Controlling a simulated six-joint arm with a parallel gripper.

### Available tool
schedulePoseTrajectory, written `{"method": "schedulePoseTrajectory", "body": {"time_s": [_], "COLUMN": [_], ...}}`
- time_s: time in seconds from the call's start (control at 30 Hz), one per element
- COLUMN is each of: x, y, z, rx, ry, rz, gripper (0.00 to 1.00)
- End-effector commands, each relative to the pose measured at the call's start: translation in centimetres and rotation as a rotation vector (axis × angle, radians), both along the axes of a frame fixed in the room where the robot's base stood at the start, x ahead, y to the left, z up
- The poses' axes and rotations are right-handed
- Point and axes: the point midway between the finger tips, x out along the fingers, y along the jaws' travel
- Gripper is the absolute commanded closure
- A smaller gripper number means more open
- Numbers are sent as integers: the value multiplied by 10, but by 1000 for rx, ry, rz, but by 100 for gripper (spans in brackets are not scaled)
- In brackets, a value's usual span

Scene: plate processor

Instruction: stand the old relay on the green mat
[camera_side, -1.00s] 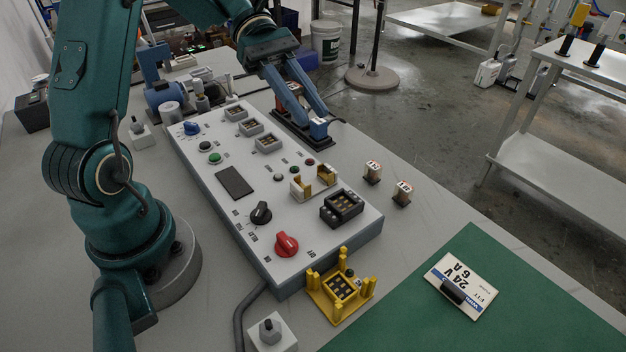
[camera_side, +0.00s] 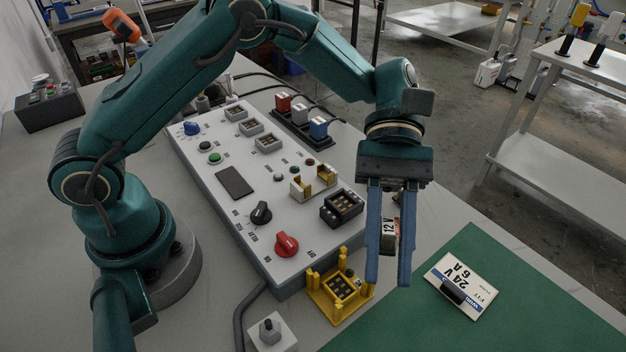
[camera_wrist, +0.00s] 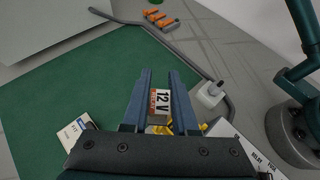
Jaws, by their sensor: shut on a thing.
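My gripper (camera_side: 388,278) is shut on a relay (camera_side: 390,236) with a white and red "12 V" label. The relay sits between the fingers above their tips; its label also shows in the wrist view (camera_wrist: 160,103). In the side view my gripper points down in front of the panel's right end, by the left edge of the green mat (camera_side: 460,260). The mat fills much of the wrist view's left (camera_wrist: 60,85). I cannot tell the relay's exact height. Which relay is the old one is not marked.
A card (camera_side: 461,284) reading "24 V 6 A" with a dark block lies on the mat; elsewhere the mat is bare. A yellow socket (camera_side: 338,290) stands left of my fingers. Beyond are the control panel (camera_side: 235,205) and a rack (camera_side: 305,137) holding red, white and blue blocks.

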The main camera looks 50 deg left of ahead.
Motion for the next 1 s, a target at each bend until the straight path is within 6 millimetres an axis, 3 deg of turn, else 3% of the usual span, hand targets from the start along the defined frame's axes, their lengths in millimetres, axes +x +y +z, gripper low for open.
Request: {"method": "schedulePoseTrajectory", "body": {"time_s": [0.53,0.73,1.0], "x": [-61,-66,-66], "y": [-85,-93,-93], "z": [-62,-72,-106], "rx": [1,2,3], "ry": [3,2,2], "rz": [-7,-4,-3], "gripper": [100,100,100]}}
